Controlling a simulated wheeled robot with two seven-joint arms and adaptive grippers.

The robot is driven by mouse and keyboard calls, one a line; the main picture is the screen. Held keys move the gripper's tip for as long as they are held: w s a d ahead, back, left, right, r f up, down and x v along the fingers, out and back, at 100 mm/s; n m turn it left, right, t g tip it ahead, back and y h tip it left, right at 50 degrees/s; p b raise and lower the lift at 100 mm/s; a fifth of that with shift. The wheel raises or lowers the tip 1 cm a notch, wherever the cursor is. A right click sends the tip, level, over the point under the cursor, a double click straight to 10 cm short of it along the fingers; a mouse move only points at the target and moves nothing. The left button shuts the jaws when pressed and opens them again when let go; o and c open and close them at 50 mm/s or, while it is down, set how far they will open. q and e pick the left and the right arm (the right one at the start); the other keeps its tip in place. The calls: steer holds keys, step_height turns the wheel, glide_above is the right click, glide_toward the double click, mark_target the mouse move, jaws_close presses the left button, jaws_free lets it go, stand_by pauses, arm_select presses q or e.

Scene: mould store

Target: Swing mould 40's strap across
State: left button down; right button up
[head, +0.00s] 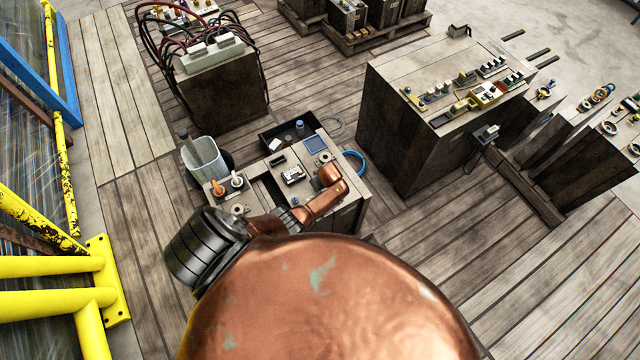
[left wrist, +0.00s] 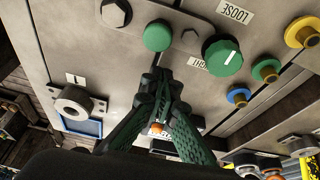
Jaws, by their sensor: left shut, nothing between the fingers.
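In the left wrist view my left gripper (left wrist: 161,82) has its dark green fingers shut and empty, tips in front of a grey mould face (left wrist: 60,45). A grey strap-like bar (left wrist: 180,22) with a rounded end lies on that face, beyond the fingertips. A dark hex bolt (left wrist: 116,12), a green round knob (left wrist: 157,36) and a larger green knob (left wrist: 222,57) with a white line are near it. I cannot read a number 40. In the head view my copper arm hides the gripper.
A ring fitting (left wrist: 73,103) and blue, green and yellow couplings (left wrist: 239,97) stick out nearby. In the head view a grey bucket (head: 204,160) stands left of a small bench (head: 262,168). A large mould block (head: 402,128) stands right. Yellow rails (head: 50,267) edge the left.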

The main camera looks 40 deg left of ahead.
arm_select(q)
step_height(320, 180, up, 3)
steer(key=shift+a+f+p, duration=0.15)
steer(key=shift+f+p, duration=0.05)
steer(key=shift+p, duration=0.65)
steer(key=p+v, duration=0.1)
steer(key=v, duration=0.6)
steer(key=shift+s+r, duration=0.1)
